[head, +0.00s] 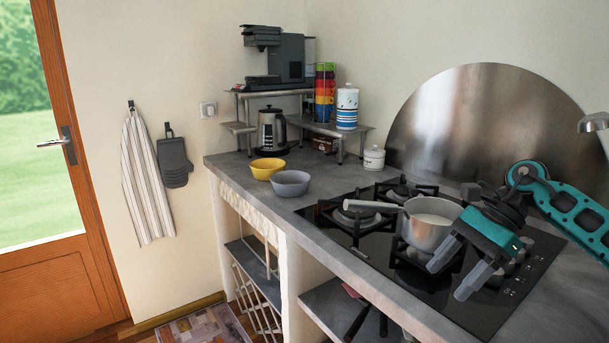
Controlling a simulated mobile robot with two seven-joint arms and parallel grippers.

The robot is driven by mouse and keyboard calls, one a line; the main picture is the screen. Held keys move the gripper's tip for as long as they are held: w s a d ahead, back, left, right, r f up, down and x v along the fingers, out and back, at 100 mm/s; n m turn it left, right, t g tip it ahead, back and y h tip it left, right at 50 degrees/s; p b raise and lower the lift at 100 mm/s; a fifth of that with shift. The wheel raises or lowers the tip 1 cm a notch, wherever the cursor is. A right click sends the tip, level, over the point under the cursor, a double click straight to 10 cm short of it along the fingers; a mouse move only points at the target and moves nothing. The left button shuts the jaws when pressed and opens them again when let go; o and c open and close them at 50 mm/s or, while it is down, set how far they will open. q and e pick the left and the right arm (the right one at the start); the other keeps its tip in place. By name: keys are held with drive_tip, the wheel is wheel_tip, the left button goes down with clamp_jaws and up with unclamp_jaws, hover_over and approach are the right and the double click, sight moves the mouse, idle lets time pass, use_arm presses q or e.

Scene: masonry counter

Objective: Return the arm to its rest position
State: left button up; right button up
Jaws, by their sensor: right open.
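My right arm comes in from the right, over the front right part of the black gas hob (377,259). My right gripper (453,280) is open, with its fingers pointing down and to the left. No object shows between the fingers. A metal saucepan (424,234) with pale contents stands on the hob just behind and to the left of the gripper, its handle pointing left. The gripper hides part of its right side, and I cannot tell whether they touch. My left gripper is not in view.
A yellow bowl (268,168) and a grey bowl (290,184) stand on the counter (232,168) left of the hob. A kettle (272,131), a coffee machine (277,58) and a white jar (374,159) are behind. A round metal splashback (480,115) rises behind the hob.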

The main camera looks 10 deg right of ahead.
drive_tip(key=s+a+f+m+t+y, duration=0.1)
drive_tip(key=a+f+m+t+y, duration=0.2)
drive_tip(key=a+m, duration=0.4)
drive_tip(key=a+f+m+t+y, duration=0.1)
drive_tip(key=a+m+t+y, duration=0.3)
drive_tip(key=a+m, duration=0.3)
drive_tip(key=s+a+f+m+t+y, duration=0.1)
drive_tip(key=a+f+m+t+y, duration=0.2)
drive_tip(key=a+m, duration=0.4)
drive_tip(key=s+d+f+m+h, duration=0.2)
drive_tip(key=s+f+m+h, duration=0.3)
drive_tip(key=m, duration=0.6)
drive_tip(key=s+d+f+m+t+h, duration=0.1)
drive_tip(key=s+d+f+m+h, duration=0.1)
drive_tip(key=s+f+m+h, duration=0.3)
drive_tip(key=s+d+f+m+h, duration=0.3)
drive_tip(key=f+m, duration=0.7)
drive_tip(key=m, duration=0.7)
drive_tip(key=s+h, duration=0.2)
drive_tip(key=shift+s+f+t+h+p, duration=0.3)
drive_tip(key=shift+s+f+h+p, duration=0.05)
drive_tip(key=shift+f+h, duration=0.05)
clamp_jaws()
